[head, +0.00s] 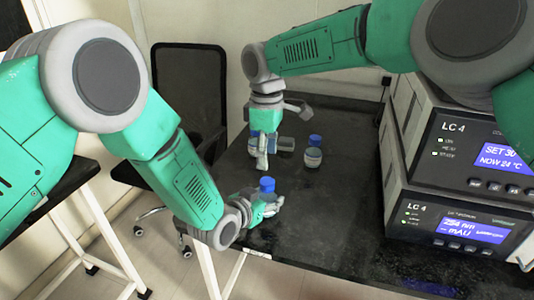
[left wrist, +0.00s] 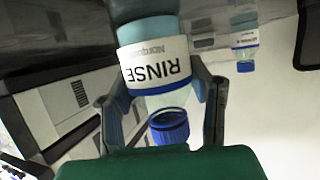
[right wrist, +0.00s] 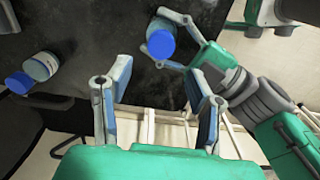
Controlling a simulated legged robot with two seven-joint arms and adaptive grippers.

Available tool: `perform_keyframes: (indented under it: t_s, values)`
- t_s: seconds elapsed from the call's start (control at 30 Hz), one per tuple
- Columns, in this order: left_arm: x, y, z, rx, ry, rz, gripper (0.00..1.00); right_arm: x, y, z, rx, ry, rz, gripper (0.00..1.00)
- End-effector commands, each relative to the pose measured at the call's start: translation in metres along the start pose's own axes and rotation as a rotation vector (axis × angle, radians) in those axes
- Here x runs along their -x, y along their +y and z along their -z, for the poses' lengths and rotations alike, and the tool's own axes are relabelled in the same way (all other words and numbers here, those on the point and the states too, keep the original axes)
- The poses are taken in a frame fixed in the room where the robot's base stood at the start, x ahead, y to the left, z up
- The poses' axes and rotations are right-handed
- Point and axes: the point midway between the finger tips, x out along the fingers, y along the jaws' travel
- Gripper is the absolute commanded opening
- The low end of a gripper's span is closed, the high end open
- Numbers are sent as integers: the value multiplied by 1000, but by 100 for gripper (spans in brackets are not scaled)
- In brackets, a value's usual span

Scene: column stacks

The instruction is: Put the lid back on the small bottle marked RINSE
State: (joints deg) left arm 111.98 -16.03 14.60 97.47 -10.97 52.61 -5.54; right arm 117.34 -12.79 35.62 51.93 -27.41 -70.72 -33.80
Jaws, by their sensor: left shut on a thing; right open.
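The small bottle marked RINSE (left wrist: 157,62) is in my left gripper (left wrist: 160,95), whose fingers close on both sides of it. In the left wrist view it appears upside down. Its blue lid (left wrist: 168,126) is at the neck end; how tightly it sits I cannot tell. In the head view the lid (head: 267,184) is uppermost, at my left gripper (head: 268,198) by the table's edge. My right gripper (head: 262,158) is open and empty, pointing down behind and above it. In the right wrist view the lid (right wrist: 160,43) lies beyond my open right fingers (right wrist: 160,100).
A second bottle with a blue cap (head: 313,152) stands on the black table (head: 330,215). Stacked LC 4 instruments (head: 455,225) fill the right side. The table's front middle is clear. A black chair (head: 190,95) stands behind left.

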Motion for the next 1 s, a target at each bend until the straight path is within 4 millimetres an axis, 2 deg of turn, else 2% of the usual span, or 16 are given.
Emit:
perform_keyframes:
  t_s: [0.17, 0.4, 0.6, 1.0]
  values:
    - [0, 0, 1, 0, 1, 0, 0, -15, 0, 0, 0, -1, 3, 48]
    - [0, 0, 1, 0, 1, 0, 0, -52, -1, 0, -1, -2, 3, 48]
    - [0, 0, 1, 0, 1, 0, 0, -74, 0, 0, -1, -1, 2, 48]
    - [0, 0, 1, 0, 1, 0, 0, -80, 0, 0, -2, 0, 0, 48]
